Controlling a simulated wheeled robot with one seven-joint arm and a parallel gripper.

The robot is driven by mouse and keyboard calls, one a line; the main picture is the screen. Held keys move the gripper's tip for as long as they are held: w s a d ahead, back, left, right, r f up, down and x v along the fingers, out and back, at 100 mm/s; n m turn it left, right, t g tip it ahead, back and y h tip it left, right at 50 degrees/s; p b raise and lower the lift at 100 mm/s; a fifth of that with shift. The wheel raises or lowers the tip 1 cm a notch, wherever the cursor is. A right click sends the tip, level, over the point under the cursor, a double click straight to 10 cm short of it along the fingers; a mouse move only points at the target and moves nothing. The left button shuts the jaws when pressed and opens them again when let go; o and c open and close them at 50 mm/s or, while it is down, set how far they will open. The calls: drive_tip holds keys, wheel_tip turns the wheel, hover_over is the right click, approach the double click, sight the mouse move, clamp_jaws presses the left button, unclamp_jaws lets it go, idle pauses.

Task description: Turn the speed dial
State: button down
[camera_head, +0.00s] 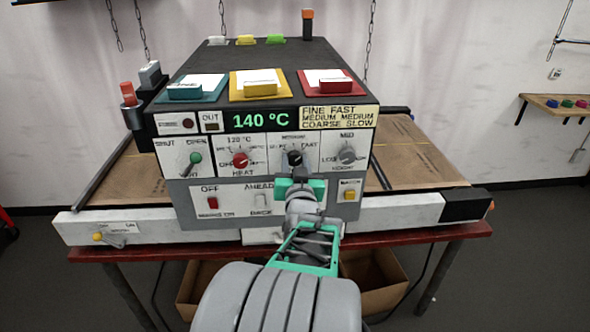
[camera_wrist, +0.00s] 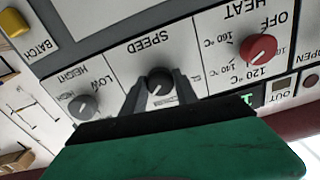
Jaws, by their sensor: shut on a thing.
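The black speed dial (camera_head: 295,158) is on the middle of the machine's front panel, between the red heat dial and the grey height dial. In the wrist view the speed dial (camera_wrist: 158,82) sits between the tips of my gripper (camera_wrist: 160,92), under the word SPEED. My gripper (camera_head: 298,177) is shut on the dial, with a finger on each side of it. The fingers and green gripper body hide part of the scale around the dial, so its exact setting cannot be read.
The red heat dial (camera_head: 240,160) and grey height dial (camera_head: 347,155) stand close on either side. Below are a red switch (camera_head: 212,203), a pale lever and a yellow batch button (camera_head: 349,195). A green display (camera_head: 260,121) reads 140 °C. Boxes (camera_head: 375,280) stand under the table.

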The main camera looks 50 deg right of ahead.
drive_tip(key=n+b, duration=0.1)
drive_tip(key=b, duration=0.1)
drive_tip(key=f+n+b, duration=0.1)
drive_tip(key=b, duration=0.2)
drive_tip(key=shift+n, duration=0.3)
drive_tip(key=n+b, duration=0.3)
drive_tip(key=b, duration=0.4)
drive_tip(key=shift+n+b, duration=0.3)
drive_tip(key=n+b, duration=0.2)
drive_tip(key=b, duration=0.3)
drive_tip(key=shift+r+n, duration=0.2)
drive_tip(key=shift+n, duration=0.2)
drive_tip(key=shift+r+n+b, duration=0.2)
drive_tip(key=shift+n+b, duration=0.5)
drive_tip(key=shift+b, duration=0.25)
drive_tip(key=shift+r, duration=0.1)
drive_tip(key=c, duration=0.9)
unclamp_jaws()
drive_tip(key=shift+c, duration=0.2)
drive_tip(key=shift+r, duration=0.15)
